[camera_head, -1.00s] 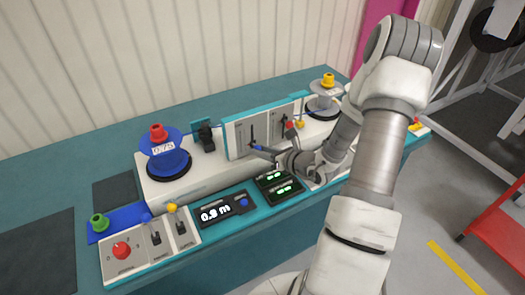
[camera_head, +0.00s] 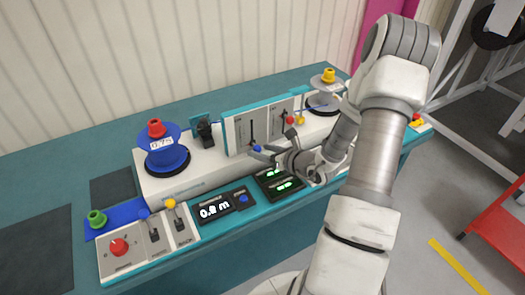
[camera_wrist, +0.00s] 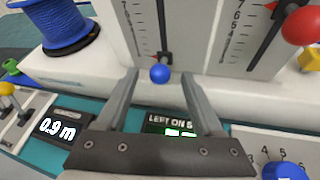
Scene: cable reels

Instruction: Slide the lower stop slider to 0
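The upright slider panel (camera_head: 268,127) has two slots. A blue-knobbed slider (camera_wrist: 160,73) sits at the low end of the left slot; its knob also shows in the head view (camera_head: 257,148). A red-knobbed slider (camera_wrist: 301,27) sits higher in the right slot; it also shows in the head view (camera_head: 290,120). I cannot read a label saying which is the lower stop. My gripper (camera_wrist: 159,78) is open and empty, one finger on each side of the blue knob in the wrist view, the knob just beyond the tips. Contact cannot be seen.
A blue cable reel (camera_head: 163,150) stands left of the panel. The length display (camera_wrist: 57,129) reads 0.9 m. Green-lit readouts (camera_head: 280,182) lie below my gripper. A yellow-orange knob (camera_wrist: 310,60) sits under the red one. Levers and a red dial (camera_head: 119,247) are front left.

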